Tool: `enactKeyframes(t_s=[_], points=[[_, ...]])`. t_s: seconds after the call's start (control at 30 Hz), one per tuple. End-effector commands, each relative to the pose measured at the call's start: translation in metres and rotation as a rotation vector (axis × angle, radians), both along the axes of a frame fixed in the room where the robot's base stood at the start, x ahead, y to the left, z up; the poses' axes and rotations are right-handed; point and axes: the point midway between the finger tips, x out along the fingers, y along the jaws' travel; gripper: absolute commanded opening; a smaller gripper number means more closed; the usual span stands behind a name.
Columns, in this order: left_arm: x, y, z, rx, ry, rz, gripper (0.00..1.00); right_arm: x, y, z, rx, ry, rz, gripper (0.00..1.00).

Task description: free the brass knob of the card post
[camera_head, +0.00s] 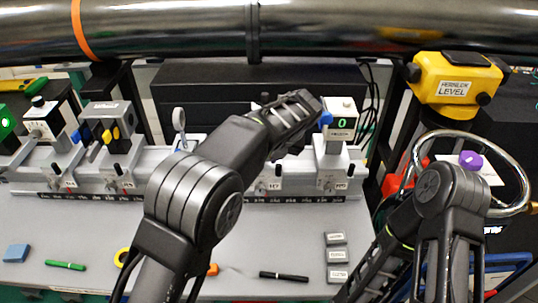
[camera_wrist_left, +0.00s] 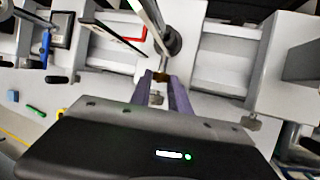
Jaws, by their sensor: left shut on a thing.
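In the left wrist view, the two purple-grey fingers of my left gripper (camera_wrist_left: 163,92) are shut on a small brass knob (camera_wrist_left: 161,77). The knob is at the front of a pale carrier (camera_wrist_left: 188,30) on the rail. A grey post (camera_wrist_left: 152,20) rises from a dark collar (camera_wrist_left: 173,42) on this carrier. Whether the knob has turned cannot be told. In the head view, my left arm crosses the middle and hides the gripper, the knob and most of the post. My right arm shows at the right, but its gripper is not in view.
The grey rail carries other mounts, including a white box with a green 0 (camera_head: 341,117) beside my left wrist. A large pipe (camera_head: 180,32) spans above. A yellow level (camera_head: 456,80) and a steel handwheel ring (camera_head: 520,185) stand right. A black pen (camera_head: 284,276) lies in front.

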Motion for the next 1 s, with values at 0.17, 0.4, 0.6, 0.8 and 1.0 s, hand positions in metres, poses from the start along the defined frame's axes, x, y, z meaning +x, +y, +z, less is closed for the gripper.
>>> enactKeyframes(t_s=[0.17, 0.4, 0.6, 0.8, 1.0], points=[[0.0, 0.001, 0.001, -0.031, 0.001, 0.002, 0.0, 0.0, 0.0, 0.0, 0.0, 0.0, 0.0, 0.0], [0.0, 0.005, 0.002, -0.142, -0.001, 0.004, 0.0, 0.0, 0.0, -0.002, 0.0, 0.0, 0.0, 0.0], [0.0, 0.009, 0.001, -0.286, -0.002, 0.005, 0.0, 0.0, 0.001, -0.007, 0.002, -0.003, 0.0, 0.0], [0.001, 0.012, 0.0, -0.435, -0.003, 0.005, 0.0, 0.001, 0.002, -0.016, 0.004, -0.006, 0.001, 0.0], [0.001, 0.014, -0.001, -0.55, -0.004, 0.003, 0.0, 0.002, 0.002, -0.024, 0.007, -0.009, 0.002, 0.0]])
